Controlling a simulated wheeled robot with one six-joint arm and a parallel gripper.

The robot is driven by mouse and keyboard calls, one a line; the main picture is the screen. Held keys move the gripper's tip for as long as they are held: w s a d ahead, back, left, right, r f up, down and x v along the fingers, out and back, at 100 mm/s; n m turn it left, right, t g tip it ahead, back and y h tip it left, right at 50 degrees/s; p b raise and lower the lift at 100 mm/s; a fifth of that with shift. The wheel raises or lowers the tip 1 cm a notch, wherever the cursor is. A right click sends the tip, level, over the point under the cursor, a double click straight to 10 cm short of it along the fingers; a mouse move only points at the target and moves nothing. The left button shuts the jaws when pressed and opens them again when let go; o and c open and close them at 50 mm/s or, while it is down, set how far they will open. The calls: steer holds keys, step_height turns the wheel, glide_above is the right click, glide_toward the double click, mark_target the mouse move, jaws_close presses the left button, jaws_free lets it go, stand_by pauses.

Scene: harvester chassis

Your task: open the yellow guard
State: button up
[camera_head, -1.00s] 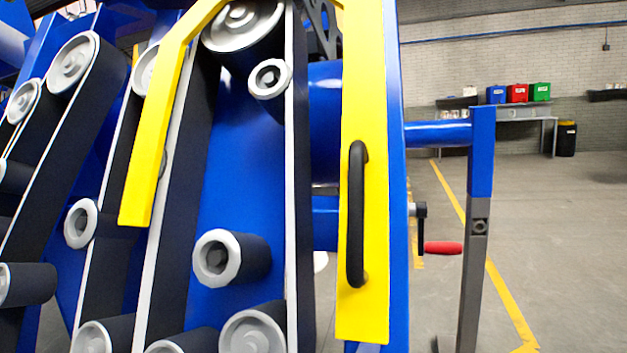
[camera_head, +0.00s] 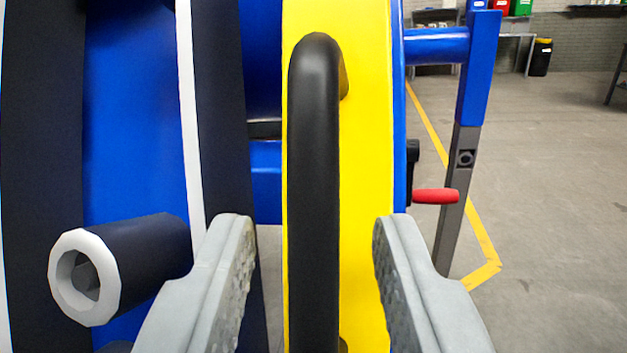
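The yellow guard (camera_head: 365,150) stands as an upright strip in the middle of the view, against the blue chassis frame. A black vertical bar handle (camera_head: 314,180) is fixed to its face. My gripper (camera_head: 312,222) is open, with one grey finger to the left of the handle and one to the right. The handle runs between the fingers in the picture, with a visible gap on each side. The handle's lower end is close to the bottom edge of the view. How deep the fingers reach around it is hard to tell.
A roller (camera_head: 125,268) juts out at left, close to my left finger, beside dark belts. At right are a red-handled crank (camera_head: 435,196) and a blue and grey post (camera_head: 470,130). Open floor (camera_head: 560,220) lies further right, with a black bin (camera_head: 540,57) at the back.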

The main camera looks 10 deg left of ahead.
steer(key=shift+w, duration=0.55)
jaws_close()
steer(key=shift+s, duration=0.1)
